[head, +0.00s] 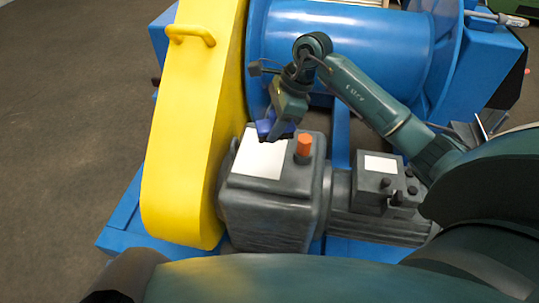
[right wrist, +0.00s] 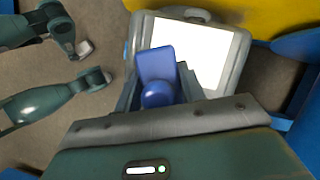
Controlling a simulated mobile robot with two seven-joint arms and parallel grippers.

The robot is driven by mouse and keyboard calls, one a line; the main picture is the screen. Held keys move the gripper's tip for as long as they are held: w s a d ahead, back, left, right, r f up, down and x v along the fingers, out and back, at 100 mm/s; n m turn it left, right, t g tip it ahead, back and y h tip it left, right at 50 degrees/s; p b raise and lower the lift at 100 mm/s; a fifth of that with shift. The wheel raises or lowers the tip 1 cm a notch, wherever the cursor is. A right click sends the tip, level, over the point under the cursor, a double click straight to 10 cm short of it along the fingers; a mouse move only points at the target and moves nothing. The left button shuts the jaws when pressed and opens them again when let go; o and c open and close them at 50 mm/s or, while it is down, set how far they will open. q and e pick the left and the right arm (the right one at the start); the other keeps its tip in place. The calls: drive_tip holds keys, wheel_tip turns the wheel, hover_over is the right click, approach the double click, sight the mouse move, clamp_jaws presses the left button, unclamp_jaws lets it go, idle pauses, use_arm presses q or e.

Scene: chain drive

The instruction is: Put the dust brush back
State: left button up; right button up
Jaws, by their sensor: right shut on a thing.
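My right gripper (head: 276,128) is above the grey gearbox housing (head: 268,205), over the white plate (head: 258,157) on its top. It is shut on a small blue thing (head: 266,127), which I take for the dust brush. In the right wrist view the blue brush (right wrist: 156,62) sits between the fingers, in front of the white plate (right wrist: 196,52). It shows a flat blue block and a rounded end; I cannot make out bristles. Whether it touches the plate is not clear. My left gripper cannot be made out.
An orange cap (head: 304,144) stands up on the housing, just right of the gripper. A yellow guard (head: 193,115) rises on the left. A blue drum (head: 352,45) lies behind, a grey motor (head: 385,205) to the right. A screwdriver-like tool (head: 498,17) lies at the back right.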

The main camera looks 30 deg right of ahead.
wheel_tip(320, 180, down, 4)
drive_tip(key=shift+f, duration=0.1)
drive_tip(key=shift+f+b, duration=0.5)
drive_tip(key=shift+f, duration=1.4)
use_arm(q)
drive_tip(key=shift+w+d+f+m, duration=0.2)
drive_tip(key=shift+d+f+m, duration=0.15)
drive_tip(key=shift+f, duration=0.4)
use_arm(e)
drive_tip(key=shift+f+b, duration=0.55)
drive_tip(key=shift+f, duration=0.05)
drive_tip(key=o, duration=1)
drive_tip(key=shift+c, duration=0.2)
use_arm(q)
drive_tip(key=shift+w+d+f, duration=0.1)
drive_tip(key=shift+d+f, duration=0.25)
drive_tip(key=shift+f, duration=0.15)
use_arm(e)
drive_tip(key=shift+r, duration=0.1)
